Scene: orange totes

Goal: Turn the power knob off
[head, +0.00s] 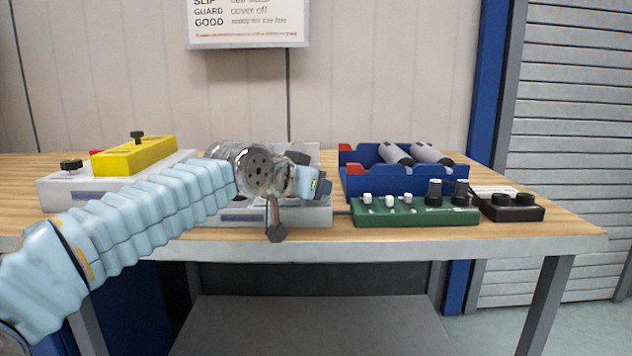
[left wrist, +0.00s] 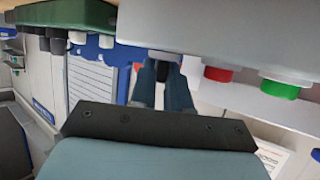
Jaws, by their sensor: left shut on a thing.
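In the left wrist view, which is upside down, the two dark blue-grey fingers stand on either side of the knob. Most of the knob is hidden between them, so its turn angle cannot be read. In the head view this grey box (head: 318,217) stands in the middle of the table, and my left arm and hand cover much of it and hide the fingertips. My right gripper is not in view.
A red button (left wrist: 217,73) and a green button (left wrist: 279,90) sit beside the gripper. A green control box (head: 416,215), blue bin (head: 397,182) and black box (head: 513,210) stand right. A yellow block (head: 135,157) tops the left grey box. The table's front edge is bare.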

